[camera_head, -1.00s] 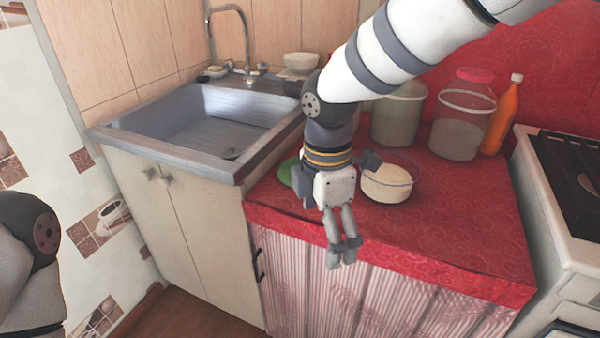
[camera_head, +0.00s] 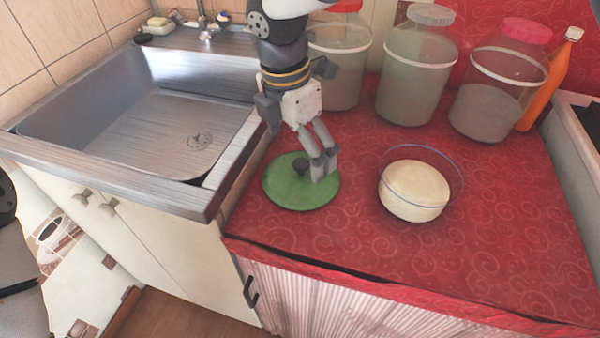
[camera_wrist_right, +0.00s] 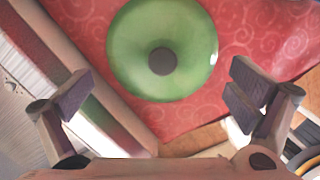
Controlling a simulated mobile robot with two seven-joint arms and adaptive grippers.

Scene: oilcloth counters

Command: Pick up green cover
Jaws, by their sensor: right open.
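The green cover (camera_head: 300,194) is a round lid with a dark knob in its middle. It lies flat on the red counter, close to the sink's right side. My right gripper (camera_head: 318,168) hangs over the cover's right part, its fingers pointing down. My left gripper is out of view.
A glass bowl (camera_head: 414,190) with pale contents stands right of the cover. Several large jars (camera_head: 418,75) and an orange bottle (camera_head: 550,80) line the back. The metal sink (camera_head: 140,130) borders the left. The red counter's front (camera_head: 380,255) is clear.

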